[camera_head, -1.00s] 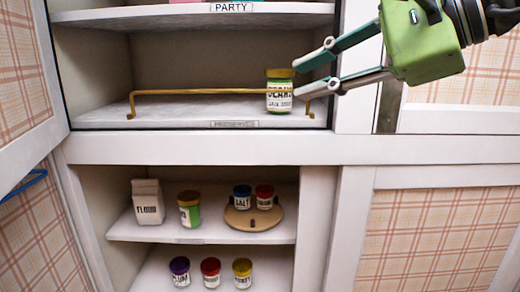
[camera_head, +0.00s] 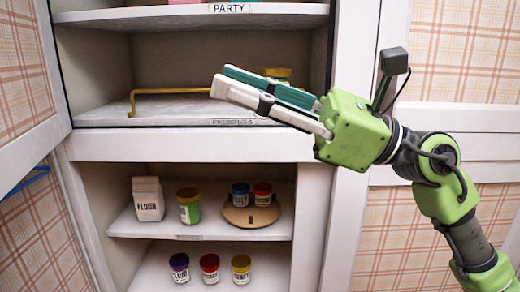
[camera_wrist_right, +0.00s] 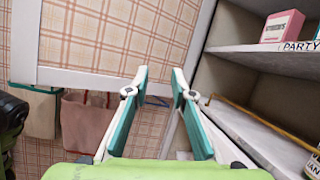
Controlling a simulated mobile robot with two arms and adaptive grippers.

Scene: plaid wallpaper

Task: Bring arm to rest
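My right gripper (camera_head: 219,78) reaches in from the right, in front of the preserves shelf, its fingers pointing left. It is empty, and the right wrist view shows its fingertips (camera_wrist_right: 160,72) apart with a gap between them. Behind it, the gold-lidded jar (camera_head: 278,73) stands on the shelf; only its lid shows in the head view. A labelled jar (camera_wrist_right: 313,165) is cut off at the right edge of the wrist view. My left gripper is not seen.
A gold rail (camera_head: 165,92) runs along the preserves shelf (camera_head: 100,117). Below are a flour bag (camera_head: 148,200), a green jar (camera_head: 189,207), a round wooden tray (camera_head: 240,218) with two small jars, and several lower jars. An open cupboard door (camera_head: 22,90) stands at left. Hanging bags (camera_wrist_right: 85,125) show in the wrist view.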

